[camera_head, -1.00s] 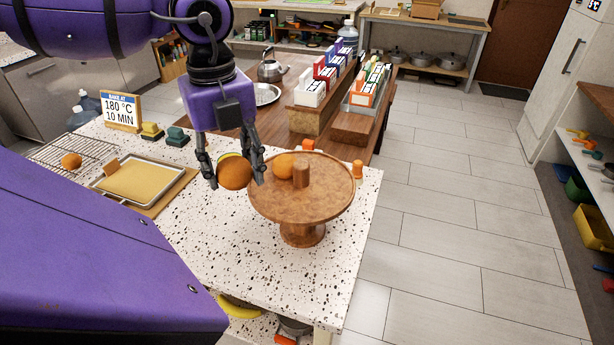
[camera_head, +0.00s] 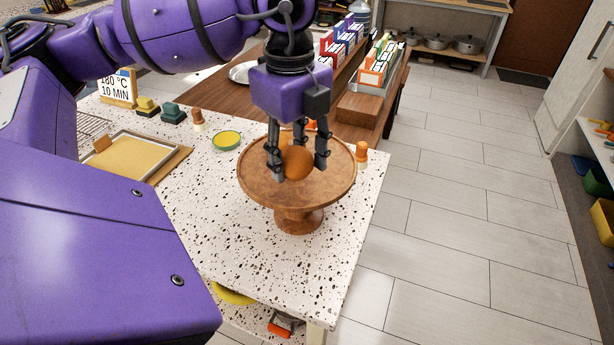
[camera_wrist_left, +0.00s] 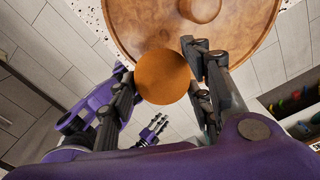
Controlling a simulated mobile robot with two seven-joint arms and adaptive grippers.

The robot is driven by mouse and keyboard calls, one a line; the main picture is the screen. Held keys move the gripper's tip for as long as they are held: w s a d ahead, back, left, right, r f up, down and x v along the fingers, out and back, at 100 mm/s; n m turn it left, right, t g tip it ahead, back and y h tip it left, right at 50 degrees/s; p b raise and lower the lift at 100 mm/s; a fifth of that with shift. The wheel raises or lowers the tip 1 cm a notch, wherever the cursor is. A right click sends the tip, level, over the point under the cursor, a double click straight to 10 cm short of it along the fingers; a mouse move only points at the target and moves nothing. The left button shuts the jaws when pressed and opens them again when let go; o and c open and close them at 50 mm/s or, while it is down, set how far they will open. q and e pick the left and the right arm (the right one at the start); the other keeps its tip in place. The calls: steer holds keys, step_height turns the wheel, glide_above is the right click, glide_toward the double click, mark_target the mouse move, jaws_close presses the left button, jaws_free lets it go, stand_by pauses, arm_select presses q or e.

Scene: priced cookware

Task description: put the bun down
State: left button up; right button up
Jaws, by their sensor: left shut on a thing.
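My left gripper (camera_head: 298,172) is shut on an orange-brown bun (camera_head: 297,163), which appears in front of the top of a round wooden cake stand (camera_head: 258,186). I cannot tell whether the bun touches it. In the left wrist view the bun (camera_wrist_left: 162,77) sits between the fingers (camera_wrist_left: 165,92), overlapping the rim of the stand (camera_wrist_left: 245,28). The stand's central knob (camera_wrist_left: 200,8) shows in the left wrist view. Small dark fingers of my right gripper (camera_wrist_left: 154,130) show far below there.
The stand is on a speckled counter (camera_head: 225,225) near its right edge. Boxes (camera_head: 375,68) stand behind.

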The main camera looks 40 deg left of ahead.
mark_target(305, 193)
arm_select(q)
steer(key=shift+w+d+f, duration=0.25)
steer(key=shift+w+f, duration=0.05)
steer(key=shift+f, duration=0.15)
steer(key=shift+w+d+f, duration=0.25)
steer(key=shift+w+f, duration=0.05)
steer(key=shift+f, duration=0.15)
steer(key=shift+w+d+f, duration=0.1)
steer(key=shift+f, duration=1.55)
steer(key=shift+f, duration=0.1)
steer(key=shift+f, duration=0.15)
steer(key=o, duration=1.1)
steer(key=shift+o, duration=0.2)
step_height(305, 193, up, 12)
steer(key=shift+r, duration=0.25)
